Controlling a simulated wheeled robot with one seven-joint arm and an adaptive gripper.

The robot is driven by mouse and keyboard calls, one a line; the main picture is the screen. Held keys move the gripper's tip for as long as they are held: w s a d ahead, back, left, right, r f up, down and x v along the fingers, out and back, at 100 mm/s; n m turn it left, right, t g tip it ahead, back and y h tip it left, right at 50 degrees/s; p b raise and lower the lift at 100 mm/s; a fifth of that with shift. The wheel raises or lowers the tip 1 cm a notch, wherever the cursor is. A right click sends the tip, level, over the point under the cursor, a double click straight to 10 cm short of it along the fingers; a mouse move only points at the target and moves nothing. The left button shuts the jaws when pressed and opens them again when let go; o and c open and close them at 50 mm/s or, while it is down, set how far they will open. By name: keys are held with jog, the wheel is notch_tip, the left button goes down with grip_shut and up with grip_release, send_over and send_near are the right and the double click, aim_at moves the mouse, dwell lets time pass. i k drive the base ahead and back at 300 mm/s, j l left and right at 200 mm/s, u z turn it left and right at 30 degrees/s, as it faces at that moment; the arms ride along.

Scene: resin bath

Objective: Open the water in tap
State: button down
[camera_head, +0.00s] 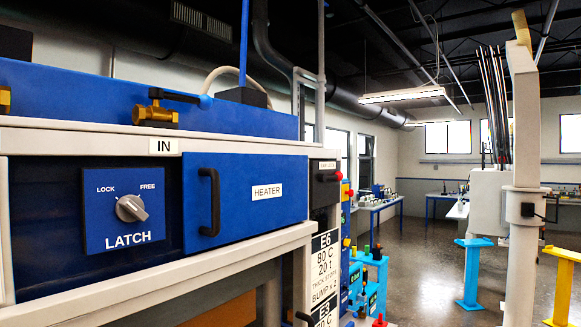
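The water in tap (155,115) is a brass valve on the ledge at the upper left, just above a white "IN" label (164,146). Its dark lever (176,96) sits on top and extends to the right, about level and roughly along the ledge. A blue hose or fitting meets the lever's right end in the picture; I cannot tell if they touch. My gripper is not in view, and nothing touches the tap.
Below the tap are a LATCH knob (131,208) and a blue HEATER drawer front (254,190) with a black handle (209,202). Part of another brass fitting (4,99) shows at the left edge. Open floor (420,270) lies to the right, with blue and yellow stands beyond.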

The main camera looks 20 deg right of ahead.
aim_at(184, 99)
jog(key=i+l+z, duration=0.15)
jog(key=l, duration=0.15)
jog(key=l+z, duration=0.1)
jog(key=l, duration=0.25)
jog(key=i+l+z, duration=0.15)
jog(key=l, duration=0.15)
jog(key=u, duration=0.4)
jog(key=j+u, duration=0.1)
jog(key=u, duration=1)
jog(key=i+j, duration=0.05)
